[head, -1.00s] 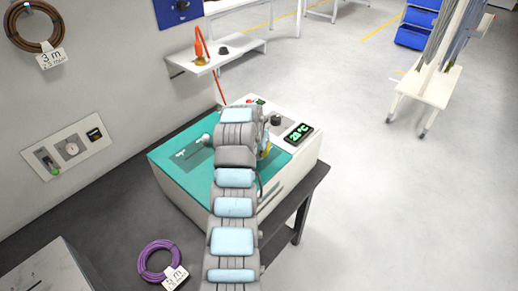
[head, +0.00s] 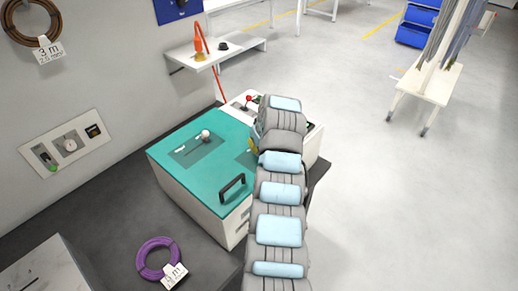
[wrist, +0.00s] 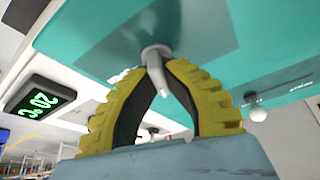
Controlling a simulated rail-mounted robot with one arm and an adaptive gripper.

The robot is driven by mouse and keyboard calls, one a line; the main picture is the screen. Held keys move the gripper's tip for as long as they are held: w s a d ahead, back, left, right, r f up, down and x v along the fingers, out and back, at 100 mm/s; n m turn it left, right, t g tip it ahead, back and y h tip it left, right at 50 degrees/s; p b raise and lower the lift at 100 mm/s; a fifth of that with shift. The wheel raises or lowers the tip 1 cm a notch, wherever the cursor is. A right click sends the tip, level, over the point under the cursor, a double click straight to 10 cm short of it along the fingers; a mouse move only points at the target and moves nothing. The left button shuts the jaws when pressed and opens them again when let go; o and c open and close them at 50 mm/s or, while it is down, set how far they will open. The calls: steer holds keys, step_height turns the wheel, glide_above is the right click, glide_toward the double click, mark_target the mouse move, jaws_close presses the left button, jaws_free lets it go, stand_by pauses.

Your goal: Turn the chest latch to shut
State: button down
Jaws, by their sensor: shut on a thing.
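The chest (head: 180,190) is a white box with a teal lid (head: 215,165) and a black handle (head: 232,187). In the wrist view, a grey latch lever (wrist: 156,58) stands out from a darker plate on the teal lid. My gripper (wrist: 158,72), with yellow ribbed fingers, is closed around this lever, one finger on each side. In the head view my arm hides the latch, and only a bit of yellow finger shows at the lid's right part. Its exact turn angle cannot be told.
A second lever with a white ball (head: 205,134) lies on another lid plate; the ball also shows in the wrist view (wrist: 257,113). A green-digit display (wrist: 40,98) sits beside the lid. A purple cable coil (head: 157,258) lies on the dark bench (head: 105,225).

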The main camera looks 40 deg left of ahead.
steer(key=shift+f+n+g+b, duration=0.15)
steer(key=shift+n+g+b, duration=0.45)
steer(key=shift+n+b, duration=0.8)
steer(key=shift+n, duration=0.6)
steer(key=c, duration=1.1)
jaws_free()
steer(key=shift+v, duration=0.75)
steer(key=v, duration=1)
steer(key=shift+w+d+r, duration=0.15)
steer(key=shift+r, duration=0.15)
